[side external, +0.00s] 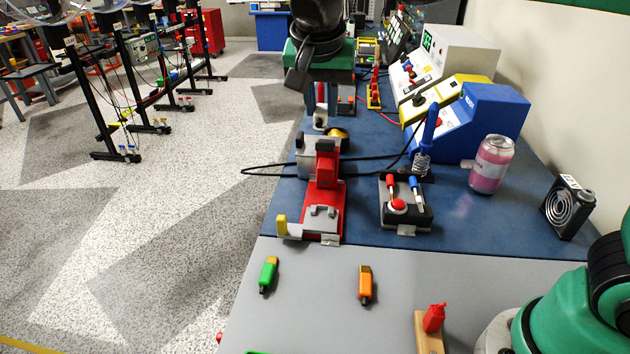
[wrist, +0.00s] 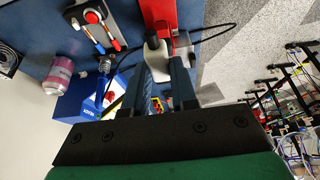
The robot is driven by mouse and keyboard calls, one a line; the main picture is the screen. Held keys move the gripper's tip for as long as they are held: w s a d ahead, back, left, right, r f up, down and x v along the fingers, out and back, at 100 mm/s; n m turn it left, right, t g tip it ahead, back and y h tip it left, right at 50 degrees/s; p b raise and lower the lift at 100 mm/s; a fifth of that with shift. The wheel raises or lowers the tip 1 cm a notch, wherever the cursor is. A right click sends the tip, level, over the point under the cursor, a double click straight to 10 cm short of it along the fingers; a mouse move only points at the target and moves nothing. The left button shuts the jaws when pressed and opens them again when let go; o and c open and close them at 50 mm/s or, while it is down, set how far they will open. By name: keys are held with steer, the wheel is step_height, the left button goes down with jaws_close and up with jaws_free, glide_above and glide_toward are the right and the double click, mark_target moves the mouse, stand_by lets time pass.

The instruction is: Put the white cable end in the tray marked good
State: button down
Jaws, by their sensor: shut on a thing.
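My gripper (side external: 320,110) is above the blue bench at the far end of the red and grey fixture (side external: 324,195), fingers pointing down. In the wrist view its two blue-grey fingers (wrist: 166,72) reach to the grey block of that fixture. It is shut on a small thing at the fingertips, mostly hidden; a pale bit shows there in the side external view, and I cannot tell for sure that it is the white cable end. A thin black cable (side external: 262,171) loops out past both sides of the fixture. I cannot make out a tray marked good.
Beside the fixture stand a black box with a red button (side external: 404,212), a blue machine (side external: 480,125) and a pink can (side external: 492,165). A small fan (side external: 567,208) is at the right. Green (side external: 268,274) and orange (side external: 365,284) pieces lie on the grey front surface, with free room between them.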

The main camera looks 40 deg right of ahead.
mark_target(321, 222)
step_height(321, 222, down, 20)
steer(key=shift+r, duration=0.2)
stand_by(0.5)
steer(key=shift+f, duration=0.2)
steer(key=c, duration=0.7)
jaws_free()
